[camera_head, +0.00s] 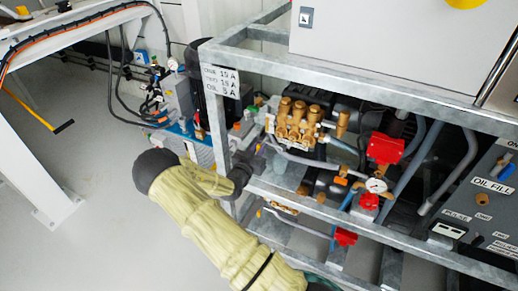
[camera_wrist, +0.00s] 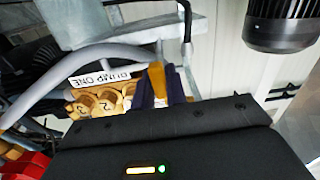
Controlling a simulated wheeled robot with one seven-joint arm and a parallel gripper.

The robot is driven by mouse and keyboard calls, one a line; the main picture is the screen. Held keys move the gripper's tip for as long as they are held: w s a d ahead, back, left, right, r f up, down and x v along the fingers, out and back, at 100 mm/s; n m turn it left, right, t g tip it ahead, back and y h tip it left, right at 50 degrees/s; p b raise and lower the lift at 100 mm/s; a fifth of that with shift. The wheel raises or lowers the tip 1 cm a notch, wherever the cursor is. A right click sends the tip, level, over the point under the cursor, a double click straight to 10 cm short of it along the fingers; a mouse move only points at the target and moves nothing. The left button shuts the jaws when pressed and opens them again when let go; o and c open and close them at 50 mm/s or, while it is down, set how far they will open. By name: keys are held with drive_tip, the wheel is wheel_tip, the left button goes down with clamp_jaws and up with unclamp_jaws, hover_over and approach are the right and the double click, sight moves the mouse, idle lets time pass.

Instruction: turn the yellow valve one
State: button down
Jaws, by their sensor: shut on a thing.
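The yellow valve one shows in the wrist view as a narrow yellow-orange handle (camera_wrist: 157,76) standing between the two dark fingers of my gripper (camera_wrist: 161,84). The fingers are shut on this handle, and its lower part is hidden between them. A white label reading PUMP ONE (camera_wrist: 101,78), seen upside down, is just left of the fingers above brass pump caps (camera_wrist: 104,100). In the head view my arm's beige sleeve reaches up to the left end of the pump frame; my fingers and the valve handle cannot be made out there.
A galvanised frame (camera_head: 225,125) stands close around my wrist. Brass pump caps (camera_head: 297,118), red valve bodies (camera_head: 384,148) and grey hoses sit inside it. A second pump unit (camera_head: 180,95) stands behind left.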

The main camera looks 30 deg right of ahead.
drive_tip(key=n, duration=0.3)
drive_tip(key=shift+n+p, duration=0.35)
drive_tip(key=shift+n, duration=0.05)
drive_tip(key=shift+w+a+n, duration=0.1)
drive_tip(key=shift+n, duration=1.7)
drive_tip(key=c, duration=1.4)
unclamp_jaws()
drive_tip(key=shift+c, duration=0.2)
drive_tip(key=p+v, duration=0.2)
drive_tip(key=v, duration=1.5)
drive_tip(key=shift+a, duration=0.2)
